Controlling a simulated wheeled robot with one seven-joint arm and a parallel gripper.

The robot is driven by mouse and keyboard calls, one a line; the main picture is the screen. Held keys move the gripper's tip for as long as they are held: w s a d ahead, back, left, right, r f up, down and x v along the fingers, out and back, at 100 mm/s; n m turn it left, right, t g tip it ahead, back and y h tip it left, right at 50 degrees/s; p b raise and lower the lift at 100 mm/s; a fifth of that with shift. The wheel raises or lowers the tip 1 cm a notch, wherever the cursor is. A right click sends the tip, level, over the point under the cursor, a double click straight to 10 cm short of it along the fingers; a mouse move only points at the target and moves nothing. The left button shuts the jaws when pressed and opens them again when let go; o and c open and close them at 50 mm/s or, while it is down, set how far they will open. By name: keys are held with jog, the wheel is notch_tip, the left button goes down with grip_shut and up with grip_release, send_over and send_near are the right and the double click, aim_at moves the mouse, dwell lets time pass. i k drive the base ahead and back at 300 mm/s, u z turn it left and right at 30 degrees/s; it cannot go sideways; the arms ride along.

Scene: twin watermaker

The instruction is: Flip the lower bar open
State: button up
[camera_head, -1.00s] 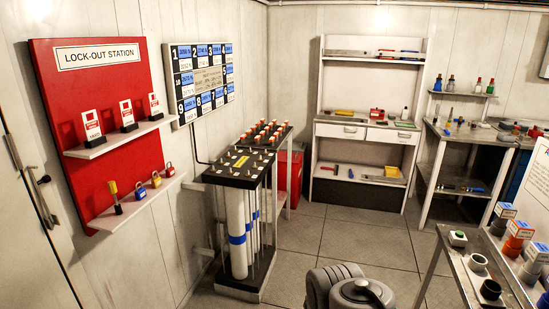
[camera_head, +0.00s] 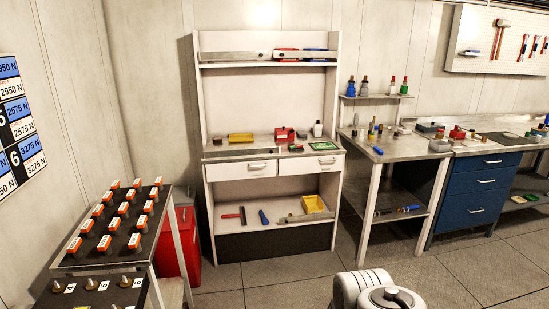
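A white workbench cabinet (camera_head: 198,110) stands against the back wall in the head view. A long grey metal bar (camera_head: 232,56) runs along the front of its top shelf, with red and blue items behind it. A flat grey strip (camera_head: 235,153) lies along the left front of its counter. A shorter pale bar (camera_head: 304,218) lies at the front right of its lower shelf, by a yellow bin (camera_head: 314,204). I cannot tell which of these is the lower bar. My gripper is not in view; only a rounded grey-white part of my arm shows at the bottom.
A rack of orange-white blocks (camera_head: 110,240) stands at the left, with a red cabinet (camera_head: 184,245) behind it. A metal table (camera_head: 400,150) and blue drawers (camera_head: 480,195) stand at the right. The tiled floor before the white cabinet is clear.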

aim_at(288, 218)
jog(key=z, duration=0.15)
jog(key=i, duration=1.15)
jog(key=z, duration=0.45)
jog(key=i, duration=1)
jog(key=u, duration=0.6)
jog(key=i, duration=0.8)
jog(key=u, duration=1.1)
jog(key=i, duration=0.8)
jog(key=u, duration=0.1)
